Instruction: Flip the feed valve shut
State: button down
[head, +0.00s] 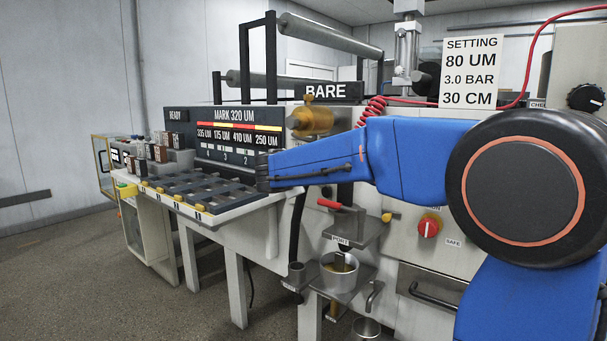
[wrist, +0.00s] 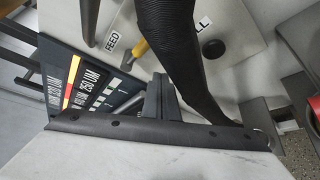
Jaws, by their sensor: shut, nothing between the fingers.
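In the wrist view, a yellow lever handle (wrist: 139,46) sticks out from a pale panel beside a label reading FEED (wrist: 112,43). The lever's base and pivot are partly out of view, so I cannot tell its exact setting. My gripper (wrist: 160,97) shows as dark shut fingers below the lever, with nothing between them; I cannot tell if they touch it. In the head view my gripper (head: 263,171) is at the left end of the blue arm, in front of the dark display board. I cannot pick out the feed lever there; the arm covers part of the machine front.
A thick black hose (wrist: 178,60) runs close to the right of the fingers. In the head view, a brass fitting (head: 310,121) sits above the arm. Below are a red handle (head: 328,203), a metal pot (head: 338,272) and a red knob (head: 429,226). A slotted tray (head: 240,210) is at left.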

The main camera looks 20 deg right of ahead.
jog(key=s+a+r, duration=0.3)
jog(key=a, duration=0.2)
jog(key=shift+s+r, duration=0.15)
jog(key=shift+s, duration=0.15)
jog(key=shift+s+a, duration=0.1)
